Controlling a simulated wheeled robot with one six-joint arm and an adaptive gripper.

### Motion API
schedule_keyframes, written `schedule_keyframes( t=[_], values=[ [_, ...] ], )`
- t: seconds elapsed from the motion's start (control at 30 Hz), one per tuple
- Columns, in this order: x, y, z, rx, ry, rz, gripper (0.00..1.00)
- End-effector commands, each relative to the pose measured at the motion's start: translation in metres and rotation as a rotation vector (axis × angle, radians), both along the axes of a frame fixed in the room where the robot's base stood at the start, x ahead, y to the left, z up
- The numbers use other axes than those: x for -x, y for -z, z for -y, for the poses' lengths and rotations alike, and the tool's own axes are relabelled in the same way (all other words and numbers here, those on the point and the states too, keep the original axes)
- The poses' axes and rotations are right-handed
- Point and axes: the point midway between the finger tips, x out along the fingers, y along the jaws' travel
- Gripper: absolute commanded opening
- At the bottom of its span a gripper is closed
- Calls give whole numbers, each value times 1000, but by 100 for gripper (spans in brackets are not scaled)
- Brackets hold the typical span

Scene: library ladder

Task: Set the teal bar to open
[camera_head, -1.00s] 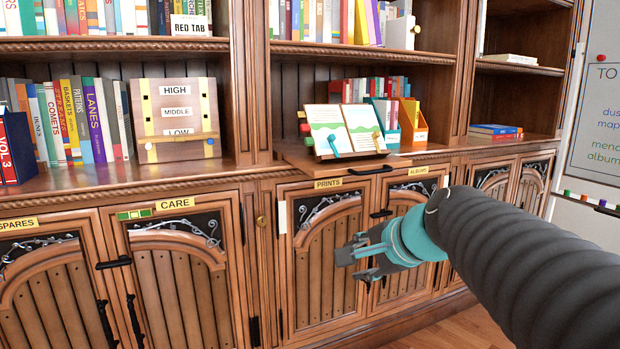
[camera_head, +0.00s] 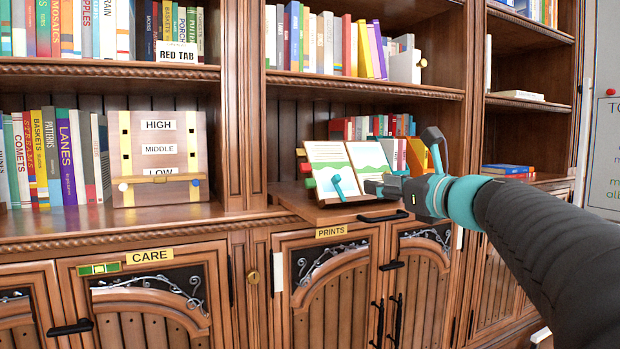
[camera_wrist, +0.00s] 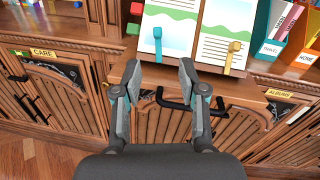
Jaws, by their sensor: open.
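The teal bar (camera_head: 337,187) lies against the lower part of the left page of an open book on a stand (camera_head: 345,213). It also shows in the wrist view (camera_wrist: 158,45), running roughly up and down, with a rounded knob at its upper end. A similar yellow bar (camera_wrist: 233,55) lies over the right page. My gripper (camera_head: 402,166) is open and empty in front of the stand. In the wrist view its fingertips (camera_wrist: 160,72) appear on either side of the teal bar's lower part; I cannot tell the gap in depth.
The stand rests on a pulled-out wooden board with a black handle (camera_head: 384,217). Coloured blocks (camera_wrist: 134,18) stand left of the book, and teal and orange file boxes (camera_wrist: 267,45) stand right. Cabinet doors with handles lie below the ledge.

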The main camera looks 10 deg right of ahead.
Motion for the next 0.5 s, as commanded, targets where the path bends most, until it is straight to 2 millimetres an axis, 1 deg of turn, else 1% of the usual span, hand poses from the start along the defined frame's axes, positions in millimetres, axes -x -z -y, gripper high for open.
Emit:
schedule_keyframes(
  t=[0.17, 0.5],
  values=[
    [-22, 1, -14, 1, -10, -2, 42],
    [-80, 1, -39, 3, -5, -2, 42]
  ],
)
